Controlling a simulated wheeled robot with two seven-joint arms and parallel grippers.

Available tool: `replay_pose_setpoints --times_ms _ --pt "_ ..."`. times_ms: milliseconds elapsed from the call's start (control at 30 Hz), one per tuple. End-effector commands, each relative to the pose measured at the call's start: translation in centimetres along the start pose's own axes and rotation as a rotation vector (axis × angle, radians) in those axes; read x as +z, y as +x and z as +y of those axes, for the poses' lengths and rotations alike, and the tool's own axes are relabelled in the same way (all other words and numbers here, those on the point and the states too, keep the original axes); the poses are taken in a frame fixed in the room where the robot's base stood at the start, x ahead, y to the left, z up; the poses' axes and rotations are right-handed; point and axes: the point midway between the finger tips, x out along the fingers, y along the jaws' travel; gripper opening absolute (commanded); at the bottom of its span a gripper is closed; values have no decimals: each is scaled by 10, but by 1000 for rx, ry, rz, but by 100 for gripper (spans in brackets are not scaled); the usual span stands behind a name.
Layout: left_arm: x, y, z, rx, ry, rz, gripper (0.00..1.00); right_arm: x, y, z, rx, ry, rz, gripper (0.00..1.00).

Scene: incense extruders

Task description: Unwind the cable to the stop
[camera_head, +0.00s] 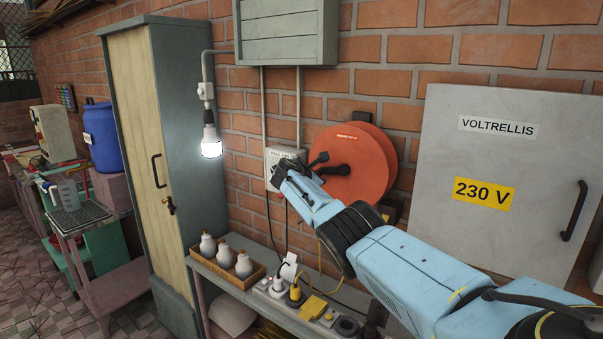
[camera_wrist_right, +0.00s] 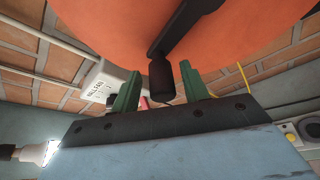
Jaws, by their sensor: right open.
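An orange cable reel (camera_head: 362,155) is mounted on the brick wall and fills the top of the right wrist view (camera_wrist_right: 110,35). Its black crank (camera_head: 335,170) points left across the face. The crank's dark grip (camera_wrist_right: 161,80) hangs between the two green fingers of my right gripper (camera_wrist_right: 160,70), with a gap on both sides. The right gripper is open, at the left side of the reel in the head view (camera_head: 283,172). A thin yellow cable (camera_wrist_right: 243,78) shows beside the reel. My left gripper is in neither view.
A labelled white wall box (camera_head: 283,154) is just behind my right gripper. Below is a bench with a wooden tray (camera_head: 228,274) of white bulbs and a power strip (camera_head: 272,287). A lit bulb (camera_head: 211,142) hangs left. A grey 230 V cabinet (camera_head: 510,150) stands right.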

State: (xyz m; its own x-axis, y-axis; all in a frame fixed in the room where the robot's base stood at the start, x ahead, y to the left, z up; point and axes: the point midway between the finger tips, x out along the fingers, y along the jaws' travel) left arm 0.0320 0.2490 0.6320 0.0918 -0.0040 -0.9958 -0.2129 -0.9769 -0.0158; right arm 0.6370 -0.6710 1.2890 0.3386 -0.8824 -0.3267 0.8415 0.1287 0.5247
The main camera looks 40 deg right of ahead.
Motion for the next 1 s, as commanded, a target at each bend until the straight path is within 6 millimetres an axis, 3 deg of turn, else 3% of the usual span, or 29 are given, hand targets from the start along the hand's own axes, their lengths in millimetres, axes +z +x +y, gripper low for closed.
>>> replay_pose_setpoints --times_ms 233,567,1000 --pt "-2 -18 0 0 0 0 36 3 -16 -2 0 -2 3 45" --pt "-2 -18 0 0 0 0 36 1 -50 -2 2 -1 2 45" --pt "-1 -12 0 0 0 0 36 0 -109 -3 0 0 4 45"
